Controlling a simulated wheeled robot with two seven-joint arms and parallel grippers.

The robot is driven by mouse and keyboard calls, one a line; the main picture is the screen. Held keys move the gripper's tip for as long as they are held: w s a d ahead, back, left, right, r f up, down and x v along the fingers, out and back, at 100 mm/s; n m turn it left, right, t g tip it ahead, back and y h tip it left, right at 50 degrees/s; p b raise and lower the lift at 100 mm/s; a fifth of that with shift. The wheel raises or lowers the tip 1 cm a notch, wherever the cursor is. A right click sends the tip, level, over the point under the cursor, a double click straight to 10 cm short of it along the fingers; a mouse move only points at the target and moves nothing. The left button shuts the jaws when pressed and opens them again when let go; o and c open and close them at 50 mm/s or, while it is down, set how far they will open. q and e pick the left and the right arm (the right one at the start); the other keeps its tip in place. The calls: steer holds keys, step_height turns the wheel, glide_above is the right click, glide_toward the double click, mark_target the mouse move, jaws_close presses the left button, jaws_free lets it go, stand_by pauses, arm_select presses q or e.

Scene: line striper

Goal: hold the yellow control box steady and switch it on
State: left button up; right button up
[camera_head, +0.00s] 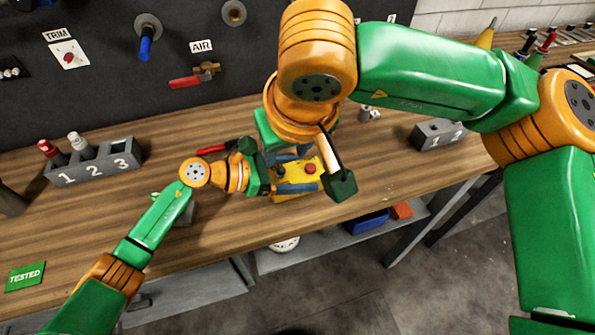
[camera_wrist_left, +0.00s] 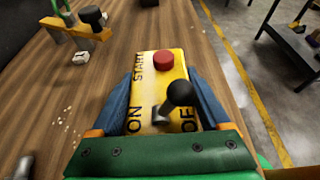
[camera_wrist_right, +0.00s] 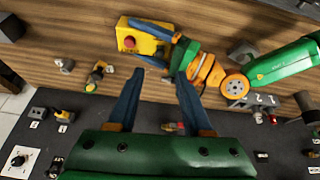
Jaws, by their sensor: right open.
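The yellow control box (camera_wrist_left: 158,75) lies on the wooden bench, between the two blue fingers of my left gripper (camera_wrist_left: 162,82), which is shut on its sides. Its top carries a red button (camera_wrist_left: 164,57) and the words START, ON and part of OFF. A lever with a black knob (camera_wrist_left: 180,93) stands between ON and OFF, its knob leaning to the OFF side. The box also shows in the head view (camera_head: 311,186) and right wrist view (camera_wrist_right: 152,44). My right gripper (camera_wrist_right: 160,76) is open, with nothing between its fingers, apart from the box. My right arm partly covers the area in the head view.
A grey holder numbered 1 to 3 (camera_head: 95,168) stands at left on the bench, another grey block (camera_head: 437,134) at right. A red-handled tool (camera_head: 212,149) lies behind the box. The dark wall panel bears a red AIR valve (camera_head: 190,80). Bench front-left is mostly clear.

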arm_select(q)
jaws_close()
arm_select(e)
steer(key=c, duration=0.3)
steer(key=shift+w+d+m, duration=0.1)
steer(key=shift+d+m, duration=0.15)
steer(key=shift+m, duration=0.55)
steer(key=c, duration=0.3)
steer(key=m, duration=0.2)
steer(key=d+m+g, duration=0.1)
steer(key=m, duration=0.2)
steer(key=d+m, duration=0.1)
steer(key=m, duration=0.2)
steer(key=shift+w+d+r, duration=0.2)
steer(key=shift+w+d, duration=0.05)
jaws_close()
steer(key=d+m, duration=0.1)
steer(key=m, duration=0.4)
steer(key=d+m+g+y, duration=0.1)
steer(key=d+m, duration=0.1)
steer(key=m, duration=0.3)
steer(key=d+m, duration=0.1)
steer(key=m, duration=0.5)
steer(key=shift+w+d+r+g, duration=0.1)
steer(key=shift+d+r+g, duration=0.1)
steer(key=shift+d+g, duration=0.2)
